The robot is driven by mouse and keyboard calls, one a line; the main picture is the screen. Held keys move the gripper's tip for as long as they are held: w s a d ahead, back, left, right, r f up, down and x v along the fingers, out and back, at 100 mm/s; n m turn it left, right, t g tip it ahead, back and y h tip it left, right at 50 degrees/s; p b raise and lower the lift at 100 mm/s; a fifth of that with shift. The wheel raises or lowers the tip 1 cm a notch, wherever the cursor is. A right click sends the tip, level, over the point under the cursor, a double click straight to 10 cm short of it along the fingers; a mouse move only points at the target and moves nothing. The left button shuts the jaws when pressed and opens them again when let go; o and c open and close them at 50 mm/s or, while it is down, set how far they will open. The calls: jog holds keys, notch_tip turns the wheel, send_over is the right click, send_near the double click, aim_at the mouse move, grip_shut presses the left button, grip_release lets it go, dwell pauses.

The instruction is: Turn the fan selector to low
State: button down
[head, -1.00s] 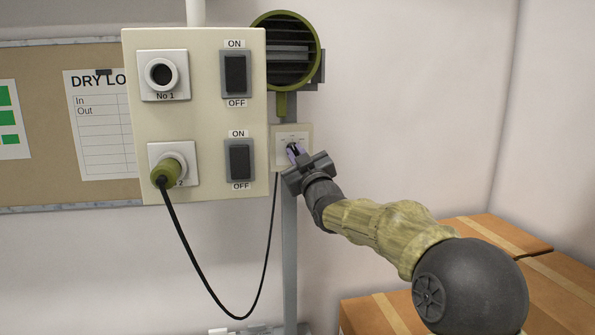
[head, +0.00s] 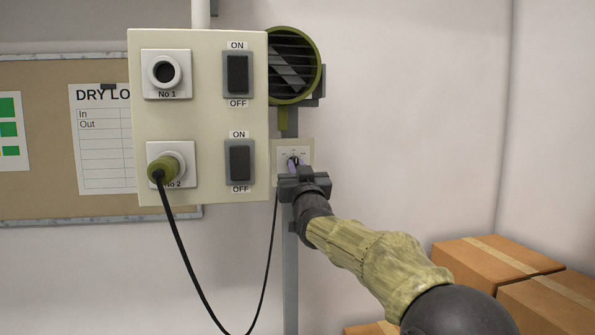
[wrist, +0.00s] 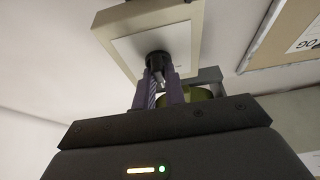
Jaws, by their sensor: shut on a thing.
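The fan selector (wrist: 158,62) is a small dark knob on a pale square plate (head: 307,154) below the round green fan (head: 293,66). In the wrist view the plate (wrist: 150,38) fills the upper middle. My gripper (head: 293,163) is at the plate, and its purple fingers (wrist: 159,92) are shut on the selector's knob. The fingers and gripper body cover much of the knob in the head view. The markings on the plate are too small to read, so the setting cannot be told.
A beige panel (head: 210,112) stands left of the selector with two sockets and two black ON/OFF switches. A green plug (head: 163,168) with a hanging black cable (head: 190,270) is in the lower socket. Cardboard boxes (head: 485,262) are stacked at lower right.

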jog(key=shift+f, duration=0.1)
jog(key=c, duration=1.5)
grip_release()
jog(key=shift+o, duration=0.2)
jog(key=b+v, duration=0.8)
jog(key=v, duration=0.9)
jog(key=shift+s+d, duration=0.1)
